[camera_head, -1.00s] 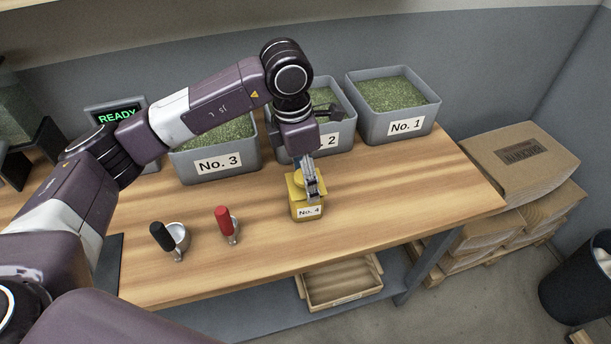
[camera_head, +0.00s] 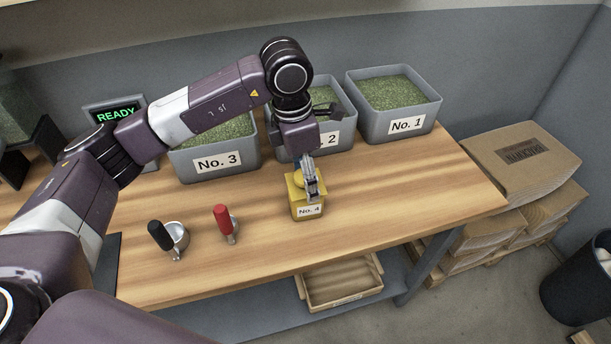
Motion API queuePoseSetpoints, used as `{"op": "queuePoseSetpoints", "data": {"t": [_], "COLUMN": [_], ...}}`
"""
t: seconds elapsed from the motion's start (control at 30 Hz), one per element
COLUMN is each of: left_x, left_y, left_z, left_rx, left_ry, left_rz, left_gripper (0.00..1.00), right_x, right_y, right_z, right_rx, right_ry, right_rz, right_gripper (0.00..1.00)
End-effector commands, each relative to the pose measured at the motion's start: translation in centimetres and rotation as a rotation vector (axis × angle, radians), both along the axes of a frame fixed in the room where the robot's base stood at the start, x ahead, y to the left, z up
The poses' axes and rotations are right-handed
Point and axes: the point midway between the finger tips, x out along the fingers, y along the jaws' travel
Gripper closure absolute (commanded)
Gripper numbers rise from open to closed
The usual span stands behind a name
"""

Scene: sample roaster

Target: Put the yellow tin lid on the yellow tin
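The yellow tin (camera_head: 309,211), labelled "No. 4", stands upright on the wooden table near its front right. The yellow tin lid (camera_head: 299,180) is at the top of the tin, partly hidden by my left gripper (camera_head: 311,195). The gripper points down at the lid from above. The lid looks level on the tin, but I cannot tell whether it is fully seated. The gripper's fingers overlap the lid, and whether they are closed on it is too small to see. My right gripper is not in view.
Grey bins of green beans, No. 3 (camera_head: 216,163), No. 2 (camera_head: 345,140) and No. 1 (camera_head: 393,108), line the back of the table. A red-handled scoop (camera_head: 224,218) and a black-handled scoop (camera_head: 162,236) lie left of the tin. The table right of the tin is clear.

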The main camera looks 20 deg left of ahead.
Motion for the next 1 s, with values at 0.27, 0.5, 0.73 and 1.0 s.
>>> {"op": "queuePoseSetpoints", "data": {"t": [0.27, 0.5, 0.73, 1.0], "left_x": [0.0, 0.0, 0.0, 0.0], "left_y": [0.0, 0.0, 0.0, 0.1], "left_z": [0.0, 0.0, 0.0, 1.2], "left_rx": [0.000, 0.000, 0.000, -0.001], "left_ry": [0.000, 0.000, 0.000, -0.003], "left_rz": [0.000, 0.000, 0.000, 0.000], "left_gripper": [0.67, 0.30, 0.23, 0.23], "right_x": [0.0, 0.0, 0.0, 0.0], "right_y": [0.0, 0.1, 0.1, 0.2], "right_z": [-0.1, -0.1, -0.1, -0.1], "right_rx": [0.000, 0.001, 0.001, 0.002], "right_ry": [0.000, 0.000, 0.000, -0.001], "right_rz": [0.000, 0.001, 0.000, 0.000], "right_gripper": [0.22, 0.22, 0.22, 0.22]}}
